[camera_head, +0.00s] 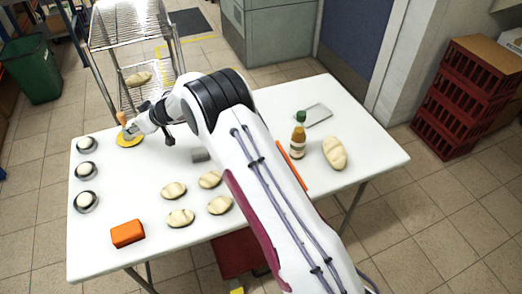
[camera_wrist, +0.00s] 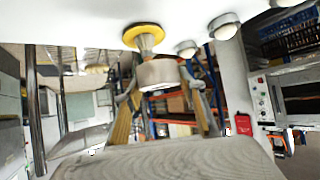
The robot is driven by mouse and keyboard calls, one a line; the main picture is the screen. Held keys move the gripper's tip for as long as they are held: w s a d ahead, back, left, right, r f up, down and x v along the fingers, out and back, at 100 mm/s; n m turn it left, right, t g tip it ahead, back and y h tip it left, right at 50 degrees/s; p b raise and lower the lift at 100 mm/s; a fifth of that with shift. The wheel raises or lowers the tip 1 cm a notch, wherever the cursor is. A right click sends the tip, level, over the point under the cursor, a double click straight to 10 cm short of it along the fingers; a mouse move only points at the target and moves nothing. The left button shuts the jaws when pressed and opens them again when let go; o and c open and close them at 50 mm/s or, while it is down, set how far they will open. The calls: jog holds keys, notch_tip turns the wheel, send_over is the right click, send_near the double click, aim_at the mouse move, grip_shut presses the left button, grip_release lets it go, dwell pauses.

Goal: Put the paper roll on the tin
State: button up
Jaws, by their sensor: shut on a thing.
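My gripper (camera_head: 132,129) is at the table's far left, over a round yellow disc (camera_head: 130,141). It is shut on a small upright piece, which I take for the paper roll (camera_head: 122,118); its tan top shows above the fingers. In the wrist view, the pale cylinder (camera_wrist: 158,73) sits between the fingers, close to a stem on the yellow disc (camera_wrist: 145,30). Whether the cylinder touches that stem is unclear.
Several pale bread rolls (camera_head: 180,218) and an orange block (camera_head: 128,233) lie at the front. Round dishes with white tops (camera_head: 86,171) line the left edge. A wire rack (camera_head: 132,50) is behind.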

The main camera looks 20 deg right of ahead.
jog(key=s+d+r+m+t+h, duration=0.1)
jog(key=d+r, duration=0.2)
jog(key=d, duration=0.8)
jog(key=s+d+r+m+h, duration=0.1)
jog(key=d+r, duration=0.2)
jog(key=d, duration=0.7)
jog(key=s+d+r+m+t+h, duration=0.1)
jog(key=d+r, duration=0.3)
jog(key=d, duration=0.7)
jog(key=s+d+r, duration=0.1)
jog(key=s+d, duration=0.8)
jog(key=s, duration=0.2)
jog(key=s+a+f+n+g+y, duration=0.1)
jog(key=s+a, duration=0.4)
jog(key=s, duration=0.5)
jog(key=shift+f+n+y, duration=0.3)
jog(key=shift+f+y, duration=0.05)
jog(key=shift+y, duration=0.05)
jog(key=shift+f, duration=3.15)
